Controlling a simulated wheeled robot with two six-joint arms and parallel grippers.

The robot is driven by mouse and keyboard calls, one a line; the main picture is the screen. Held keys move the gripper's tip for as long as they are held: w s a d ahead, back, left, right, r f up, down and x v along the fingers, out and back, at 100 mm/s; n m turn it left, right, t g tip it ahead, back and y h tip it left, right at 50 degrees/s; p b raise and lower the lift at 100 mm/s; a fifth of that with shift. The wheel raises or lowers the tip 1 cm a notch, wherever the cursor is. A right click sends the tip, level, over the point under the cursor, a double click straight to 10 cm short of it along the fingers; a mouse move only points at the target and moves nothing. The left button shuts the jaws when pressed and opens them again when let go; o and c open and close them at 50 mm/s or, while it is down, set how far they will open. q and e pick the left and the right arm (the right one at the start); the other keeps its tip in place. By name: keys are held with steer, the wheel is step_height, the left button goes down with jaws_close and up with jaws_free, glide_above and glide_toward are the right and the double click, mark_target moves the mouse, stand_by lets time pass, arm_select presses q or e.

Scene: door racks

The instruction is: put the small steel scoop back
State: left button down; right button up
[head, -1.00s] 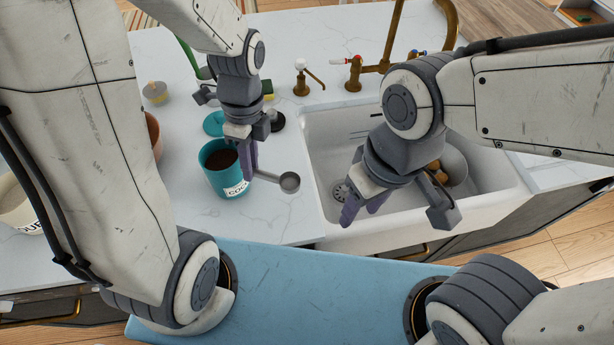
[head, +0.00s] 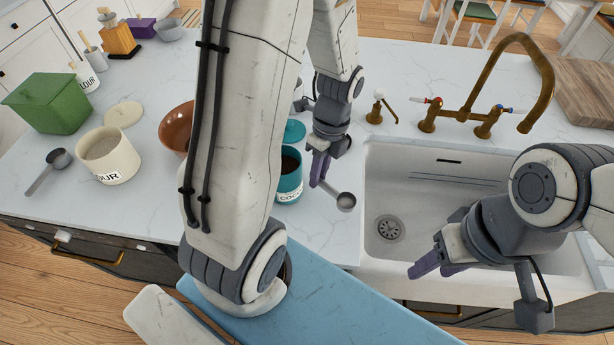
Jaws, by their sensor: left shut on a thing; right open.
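My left gripper (head: 318,182) is shut on the small steel scoop (head: 346,201) by its handle. The scoop's bowl points to the right, over the counter between the teal cocoa canister and the sink. The cocoa canister (head: 289,188) stands open just left of the gripper, with dark powder inside; my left arm hides its left part. Its teal lid (head: 294,130) lies behind it. A larger steel scoop (head: 52,170) lies on the counter at the left, beside the open flour canister (head: 110,160). My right gripper (head: 438,264) is open and empty over the sink's front.
The white sink (head: 430,185) with a brass tap (head: 490,110) is on the right. A green box (head: 48,103), a cream lid (head: 123,114) and a brown bowl (head: 176,129) stand at the left. The counter between flour canister and bowl is fairly clear.

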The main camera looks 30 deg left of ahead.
arm_select(q)
glide_above(304, 186)
steer(key=f, duration=0.3)
steer(key=shift+d+p, duration=0.2)
steer(key=shift+p, duration=0.2)
steer(key=shift+w+a+f, duration=0.1)
steer(key=shift+a+f, duration=0.25)
steer(key=shift+f+p, duration=0.85)
steer(key=shift+f, duration=0.85)
steer(key=shift+f, duration=0.1)
steer(key=c, duration=0.8)
jaws_free()
steer(key=shift+d, duration=0.1)
steer(key=shift+f, duration=0.1)
